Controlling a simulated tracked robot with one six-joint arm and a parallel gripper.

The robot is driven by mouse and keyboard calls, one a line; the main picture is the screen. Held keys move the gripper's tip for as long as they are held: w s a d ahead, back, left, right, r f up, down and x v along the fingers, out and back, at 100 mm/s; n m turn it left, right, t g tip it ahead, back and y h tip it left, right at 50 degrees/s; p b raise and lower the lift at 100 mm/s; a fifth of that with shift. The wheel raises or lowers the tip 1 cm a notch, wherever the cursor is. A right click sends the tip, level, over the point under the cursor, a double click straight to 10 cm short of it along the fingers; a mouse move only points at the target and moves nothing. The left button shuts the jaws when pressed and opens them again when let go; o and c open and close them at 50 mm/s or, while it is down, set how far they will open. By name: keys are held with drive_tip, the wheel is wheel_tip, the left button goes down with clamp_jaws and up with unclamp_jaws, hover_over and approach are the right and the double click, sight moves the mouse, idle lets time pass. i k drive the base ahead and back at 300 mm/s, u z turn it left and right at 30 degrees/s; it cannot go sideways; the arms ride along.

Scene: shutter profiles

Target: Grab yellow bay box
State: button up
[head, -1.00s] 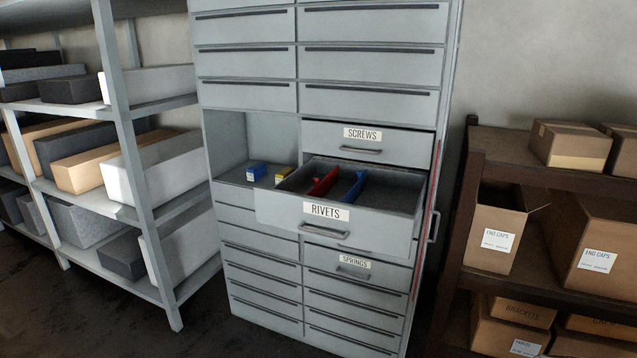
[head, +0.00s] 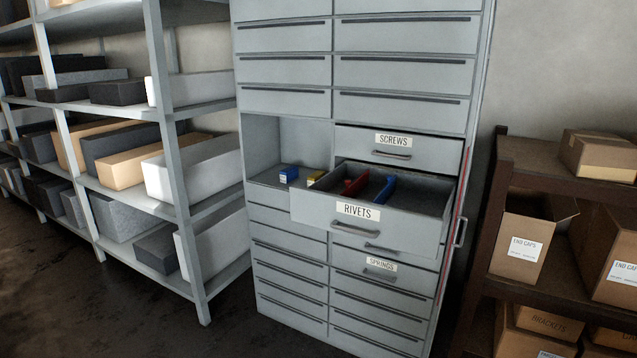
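The yellow box (head: 315,177) is small and sits in the open bay (head: 262,150) of the grey drawer cabinet. The front corner of the pulled-out RIVETS drawer (head: 313,209) partly hides it. A small blue box (head: 289,174) with a white label stands just left of it in the same bay. My gripper does not show in the head view.
The RIVETS drawer juts out right of the bay and holds a red piece (head: 355,185) and a blue piece (head: 385,190). The SCREWS drawer (head: 398,149) is slightly open above. Shelves with long boxes (head: 193,170) stand left; cartons (head: 532,240) stand right. Floor shows at lower left.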

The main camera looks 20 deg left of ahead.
sight(312, 178)
drive_tip(key=u, duration=0.7)
drive_tip(key=i, duration=0.9)
drive_tip(key=u, duration=1.15)
drive_tip(key=i, duration=2.25)
drive_tip(key=z, duration=0.55)
drive_tip(key=i, duration=0.7)
drive_tip(key=z, duration=0.45)
